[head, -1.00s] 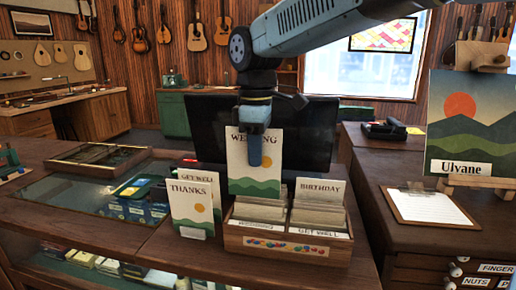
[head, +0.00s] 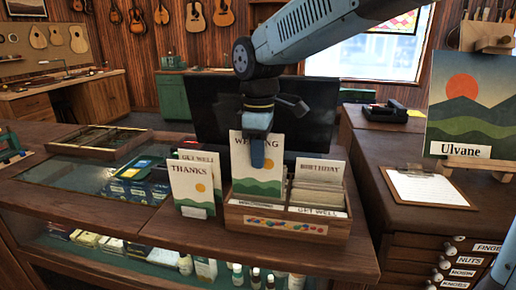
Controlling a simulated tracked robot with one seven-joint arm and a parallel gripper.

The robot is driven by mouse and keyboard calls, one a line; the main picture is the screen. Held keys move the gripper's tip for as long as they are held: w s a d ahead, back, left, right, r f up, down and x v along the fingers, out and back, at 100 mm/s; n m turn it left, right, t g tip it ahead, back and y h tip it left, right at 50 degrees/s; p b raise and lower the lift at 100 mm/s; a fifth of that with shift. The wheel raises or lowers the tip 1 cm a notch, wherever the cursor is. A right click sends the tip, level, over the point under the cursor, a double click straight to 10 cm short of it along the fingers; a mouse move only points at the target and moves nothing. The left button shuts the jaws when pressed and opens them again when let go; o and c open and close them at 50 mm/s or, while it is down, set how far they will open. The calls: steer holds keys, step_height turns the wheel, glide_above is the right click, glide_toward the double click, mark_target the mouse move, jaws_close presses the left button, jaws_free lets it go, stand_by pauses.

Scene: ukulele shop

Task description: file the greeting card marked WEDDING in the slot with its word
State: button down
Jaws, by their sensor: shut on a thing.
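My gripper (head: 257,158) is shut on the top of a cream greeting card (head: 242,168) with green hills and a sun. Its heading reads WEDDING, with its middle letters covered by my finger. The card is upright over the left half of a wooden card box (head: 236,219). Its lower edge is close to the cards there; I cannot tell whether it is inside a slot. The box's right half has a card headed BIRTHDAY (head: 320,171) at the back and a front label GET WELL (head: 318,212). The left front label is too small to read.
Left of the box, a THANKS card (head: 193,186) stands in a small holder, with a GET WELL card (head: 200,156) behind it. A dark monitor (head: 210,125) stands behind the box. A clipboard (head: 428,188) and an Ulvane picture (head: 465,110) are to the right.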

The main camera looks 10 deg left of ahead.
mark_target(259, 195)
steer(key=shift+f, duration=3.85)
steer(key=c, duration=1.1)
jaws_free()
steer(key=shift+c, duration=0.2)
step_height(259, 195, up, 14)
steer(key=shift+f, duration=0.15)
